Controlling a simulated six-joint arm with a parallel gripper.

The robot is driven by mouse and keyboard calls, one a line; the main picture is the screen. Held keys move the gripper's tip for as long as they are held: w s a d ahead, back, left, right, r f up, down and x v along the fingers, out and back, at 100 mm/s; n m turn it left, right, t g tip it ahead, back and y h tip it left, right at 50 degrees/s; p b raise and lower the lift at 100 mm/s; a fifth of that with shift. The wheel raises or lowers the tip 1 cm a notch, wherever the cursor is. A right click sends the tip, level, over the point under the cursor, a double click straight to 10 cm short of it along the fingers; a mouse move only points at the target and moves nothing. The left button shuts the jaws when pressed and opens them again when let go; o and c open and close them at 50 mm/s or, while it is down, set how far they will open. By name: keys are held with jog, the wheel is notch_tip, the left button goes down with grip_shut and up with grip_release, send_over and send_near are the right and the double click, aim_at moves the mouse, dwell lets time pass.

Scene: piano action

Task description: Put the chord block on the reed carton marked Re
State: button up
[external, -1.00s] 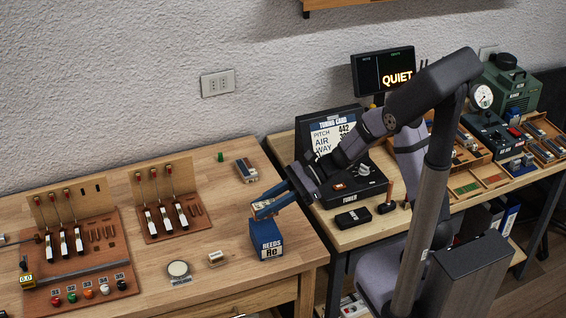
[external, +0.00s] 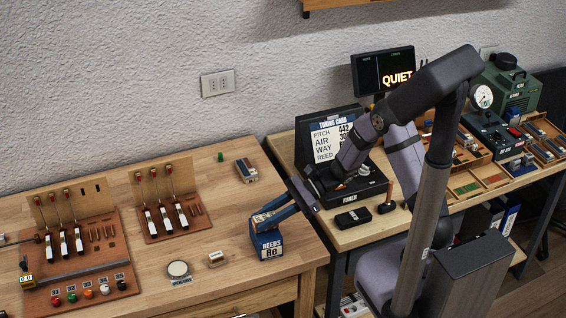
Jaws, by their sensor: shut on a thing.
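The reed carton (external: 268,247), a blue box with a white label reading REEDS and Re, stands upright near the front right edge of the wooden bench. My gripper (external: 259,222), with blue fingers, reaches in from the right and is just over the carton's top. It is shut on a small block, which I take to be the chord block; the fingers hide most of it. I cannot tell whether the block touches the carton.
A striped block (external: 246,170) and a green peg (external: 220,157) lie farther back. A round disc (external: 178,269) and a small pale block (external: 216,258) are left of the carton. Lever boards (external: 75,250) fill the left. The tuner (external: 352,190) stands on the neighbouring table.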

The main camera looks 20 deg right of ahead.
jog(key=shift+f, duration=0.15)
jog(key=o, duration=1)
jog(key=shift+o, duration=0.2)
jog(key=shift+r, duration=0.3)
jog(key=b+v, duration=0.1)
jog(key=v, duration=1.1)
jog(key=shift+b, duration=0.35)
jog(key=shift+s+f, duration=0.1)
jog(key=shift+f, duration=0.1)
